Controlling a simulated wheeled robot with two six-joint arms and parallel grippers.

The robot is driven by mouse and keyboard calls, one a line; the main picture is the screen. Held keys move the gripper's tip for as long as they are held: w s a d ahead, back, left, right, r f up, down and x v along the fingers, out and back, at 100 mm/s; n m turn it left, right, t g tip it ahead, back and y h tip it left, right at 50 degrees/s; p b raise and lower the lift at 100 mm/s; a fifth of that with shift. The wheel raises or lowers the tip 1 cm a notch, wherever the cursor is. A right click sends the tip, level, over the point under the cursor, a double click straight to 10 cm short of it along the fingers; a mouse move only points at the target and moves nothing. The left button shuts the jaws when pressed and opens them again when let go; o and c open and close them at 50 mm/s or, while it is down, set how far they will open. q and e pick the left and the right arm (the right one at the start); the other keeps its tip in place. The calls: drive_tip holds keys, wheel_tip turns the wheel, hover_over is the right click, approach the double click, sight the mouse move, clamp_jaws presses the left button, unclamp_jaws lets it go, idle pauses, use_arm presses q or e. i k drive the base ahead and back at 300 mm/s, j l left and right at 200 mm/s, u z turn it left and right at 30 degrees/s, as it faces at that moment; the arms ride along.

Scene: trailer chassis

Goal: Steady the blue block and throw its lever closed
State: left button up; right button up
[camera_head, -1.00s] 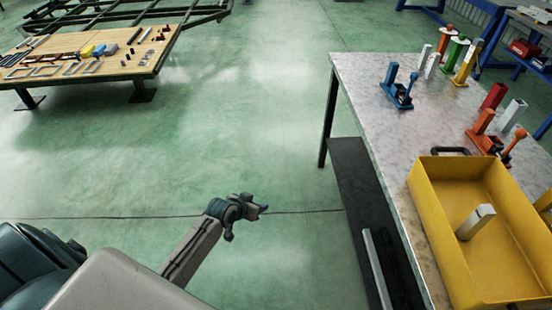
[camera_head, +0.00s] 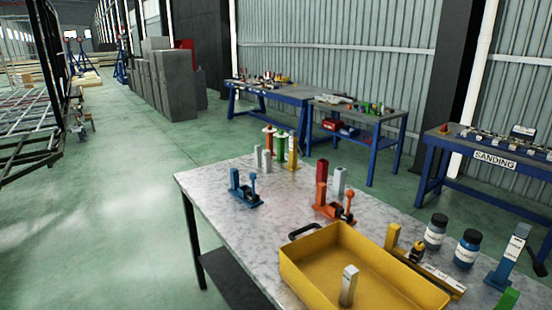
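A blue block (camera_head: 245,197) stands on the marble-topped table, near its far left edge. It has an upright blue post on its left side and a short lever (camera_head: 252,182) with a round knob on its right. The lever looks raised, but the block is small here and its exact angle is hard to tell. Another blue post with a pale top (camera_head: 510,252) stands at the table's right edge; I cannot tell whether it has a lever. Neither of my grippers is in view.
An orange-red block with a lever (camera_head: 334,210) stands right of the blue block. White, red, green and yellow posts stand behind. A yellow tray (camera_head: 300,268) holding a grey post fills the front, with dark jars (camera_head: 467,249) to its right. Bare marble lies left of the tray.

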sight(253, 176)
drive_tip(key=i+j+z, duration=0.3)
drive_tip(key=j+z, duration=0.3)
drive_tip(key=i+j+z, duration=0.15)
drive_tip(key=j+z, duration=0.15)
